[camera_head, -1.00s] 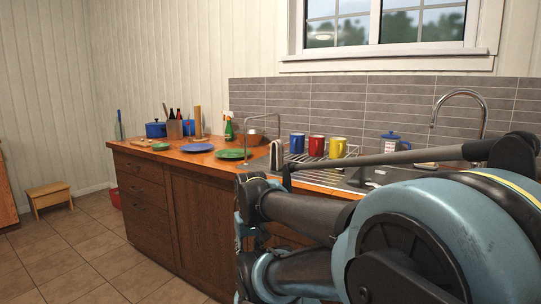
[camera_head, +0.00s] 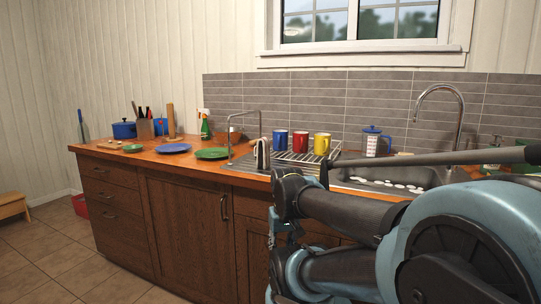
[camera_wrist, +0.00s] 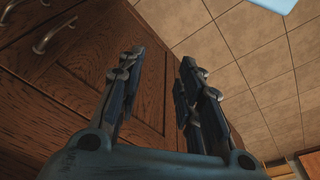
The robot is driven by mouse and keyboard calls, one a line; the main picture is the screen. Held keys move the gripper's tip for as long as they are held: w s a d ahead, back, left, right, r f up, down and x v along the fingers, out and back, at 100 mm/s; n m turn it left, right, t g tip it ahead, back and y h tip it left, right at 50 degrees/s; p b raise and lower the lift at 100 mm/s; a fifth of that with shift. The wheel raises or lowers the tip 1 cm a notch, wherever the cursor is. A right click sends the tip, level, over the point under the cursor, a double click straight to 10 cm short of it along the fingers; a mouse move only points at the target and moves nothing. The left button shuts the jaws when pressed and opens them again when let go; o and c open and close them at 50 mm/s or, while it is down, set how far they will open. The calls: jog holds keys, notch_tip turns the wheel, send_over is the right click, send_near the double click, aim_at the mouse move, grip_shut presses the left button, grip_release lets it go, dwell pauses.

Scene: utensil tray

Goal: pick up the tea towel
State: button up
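A flat light-blue thing (camera_wrist: 275,4) lies on the floor tiles at the top right edge of the wrist view, cut off by the frame. It may be the tea towel, but too little shows to be sure. No tea towel can be made out clearly in the head view. My gripper (camera_wrist: 160,62) is open and empty in the wrist view, its two fingers apart, with cabinet doors and floor beyond. The light-blue thing lies beyond the fingers, up and to the right in the picture. In the head view my arm hides most of the gripper.
A wooden cabinet (camera_head: 180,225) with a counter runs along the wall. On it stand blue (camera_head: 173,148) and green (camera_head: 212,154) plates, several mugs on a wire rack (camera_head: 305,158), and a sink (camera_head: 405,178). A stool (camera_head: 12,205) stands at left.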

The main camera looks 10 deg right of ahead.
jog(key=shift+o, duration=1.4)
jog(key=o, duration=0.3)
notch_tip(320, 180, up, 2)
jog(key=shift+s+d+r, duration=0.1)
jog(key=shift+r, duration=0.05)
jog(key=w+r+m+g, duration=0.2)
jog(key=w+r+m, duration=0.5)
jog(key=w+r, duration=2.9)
jog(key=f, duration=0.5)
jog(key=s+f, duration=0.1)
jog(key=f, duration=0.4)
jog(key=s+f, duration=0.1)
jog(key=f, duration=0.4)
jog(key=shift+f, duration=0.35)
